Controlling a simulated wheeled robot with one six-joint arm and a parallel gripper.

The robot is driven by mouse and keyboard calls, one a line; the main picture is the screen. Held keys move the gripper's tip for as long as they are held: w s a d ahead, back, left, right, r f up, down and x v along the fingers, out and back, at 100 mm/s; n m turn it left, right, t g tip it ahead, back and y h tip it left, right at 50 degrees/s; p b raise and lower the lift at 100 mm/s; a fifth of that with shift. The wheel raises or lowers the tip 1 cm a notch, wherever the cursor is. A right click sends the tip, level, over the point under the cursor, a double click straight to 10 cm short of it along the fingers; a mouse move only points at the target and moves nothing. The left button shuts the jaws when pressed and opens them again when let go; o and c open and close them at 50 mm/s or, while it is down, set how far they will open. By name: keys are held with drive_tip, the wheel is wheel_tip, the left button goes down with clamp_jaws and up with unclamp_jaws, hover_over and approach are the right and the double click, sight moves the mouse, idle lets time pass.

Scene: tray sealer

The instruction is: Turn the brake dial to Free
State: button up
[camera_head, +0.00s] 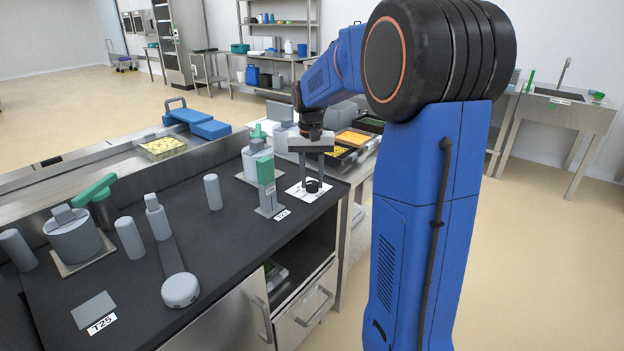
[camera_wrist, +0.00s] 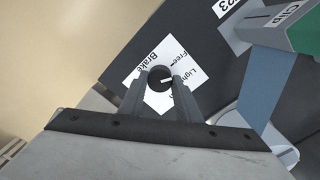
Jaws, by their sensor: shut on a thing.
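The brake dial is a small black round knob (camera_head: 312,187) on a white label card (camera_head: 296,191) at the bench's right end. In the wrist view the dial (camera_wrist: 158,74) sits between my fingertips. My gripper (camera_head: 312,178) points down and is shut on the dial; it also shows in the wrist view (camera_wrist: 160,82). The card (camera_wrist: 137,81) carries the words Brake, Free and Light, with another word partly hidden by a finger. A white mark on the dial points right in the wrist view, toward Light, just below Free.
A green-topped grey post (camera_head: 266,183) with a label plate stands close left of my gripper. Grey cylinders, a flat lever (camera_head: 174,262) and a green-handled unit (camera_head: 75,235) stand farther left. Trays (camera_head: 355,138) lie behind. The bench's front edge is close to the dial.

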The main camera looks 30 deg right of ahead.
sight(311, 183)
drive_tip(key=n, duration=0.5)
idle(0.5)
drive_tip(key=o, duration=1.1)
drive_tip(key=shift+c, duration=0.2)
wheel_tip(311, 183, up, 18)
drive_tip(key=shift+a+f, duration=0.2)
drive_tip(key=shift+f, duration=0.05)
